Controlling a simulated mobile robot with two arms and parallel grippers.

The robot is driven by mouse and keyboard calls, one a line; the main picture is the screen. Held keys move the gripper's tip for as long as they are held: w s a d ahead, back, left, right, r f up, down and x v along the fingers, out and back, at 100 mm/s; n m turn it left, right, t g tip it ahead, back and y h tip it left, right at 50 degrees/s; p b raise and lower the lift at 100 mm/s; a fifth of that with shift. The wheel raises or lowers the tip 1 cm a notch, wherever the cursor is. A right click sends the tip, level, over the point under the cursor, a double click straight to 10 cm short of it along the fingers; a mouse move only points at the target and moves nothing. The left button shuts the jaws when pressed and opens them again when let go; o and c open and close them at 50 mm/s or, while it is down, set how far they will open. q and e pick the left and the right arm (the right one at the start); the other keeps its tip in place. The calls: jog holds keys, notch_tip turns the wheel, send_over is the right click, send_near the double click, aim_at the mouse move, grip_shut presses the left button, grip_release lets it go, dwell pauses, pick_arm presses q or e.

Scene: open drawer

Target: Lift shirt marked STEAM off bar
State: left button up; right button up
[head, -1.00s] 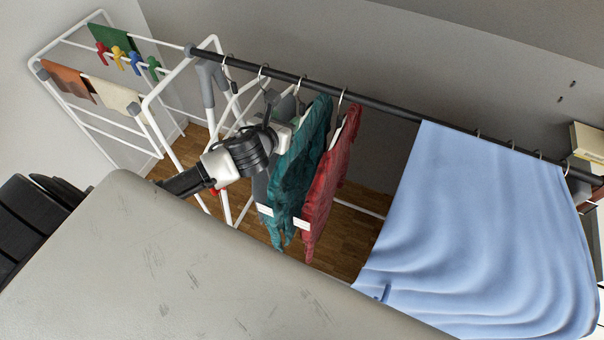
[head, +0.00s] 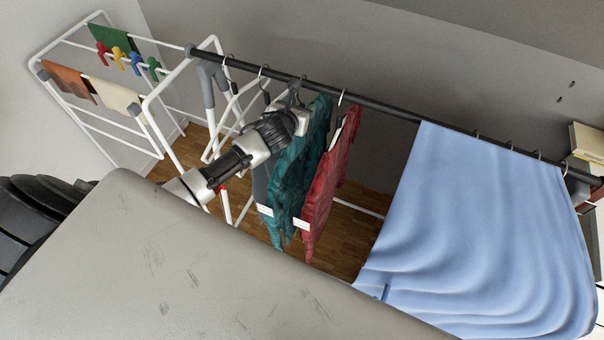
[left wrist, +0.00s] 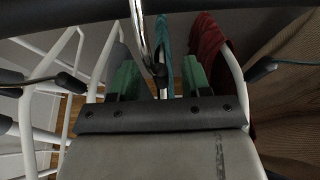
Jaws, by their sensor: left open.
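A teal shirt (head: 292,180) and a red shirt (head: 327,185) hang side by side on hangers from the dark bar (head: 375,103). A dark grey garment (head: 261,180) shows partly behind the teal one. White labels hang low on the garments, too small to read, so I cannot tell which says STEAM. My left gripper (head: 297,103) is open at the top of the teal shirt, below the bar. In the left wrist view, its green fingers (left wrist: 160,82) stand either side of a hanger's metal hook (left wrist: 138,30), with teal cloth (left wrist: 173,40) beyond. My right gripper is out of view.
A light blue sheet (head: 480,220) hangs on the bar's right part. A white drying rack (head: 105,135) with cloths and coloured pegs stands at left. A grey surface (head: 190,270) fills the near foreground.

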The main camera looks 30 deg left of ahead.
pick_arm(q)
jog(key=shift+c, duration=0.2)
grip_shut()
jog(key=shift+r, duration=0.1)
